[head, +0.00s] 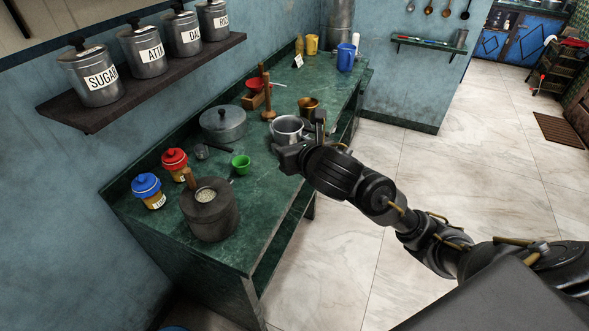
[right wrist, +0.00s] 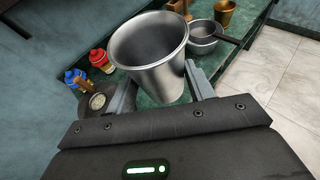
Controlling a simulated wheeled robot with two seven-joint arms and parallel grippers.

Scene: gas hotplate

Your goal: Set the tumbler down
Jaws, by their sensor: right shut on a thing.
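The tumbler is a plain silver metal cup with a wide open mouth. It shows large in the right wrist view (right wrist: 150,62), between the two grey fingers of my right gripper (right wrist: 163,92). The fingers are shut on its sides. It appears upright or slightly tilted, with the green counter behind it. In the head view my right gripper (head: 304,143) is over the counter's front edge, beside silver metalware. I cannot tell whether the tumbler's base touches the counter. My left gripper is out of view.
The green counter (head: 262,212) holds a saucepan (right wrist: 204,42) and brass cup (head: 308,105) near the gripper, plus a green cup (head: 241,164), lidded pot (head: 223,124), stone grinder (head: 210,215), red jar (head: 174,160) and blue jar (head: 147,187). Bare counter shows around the green cup.

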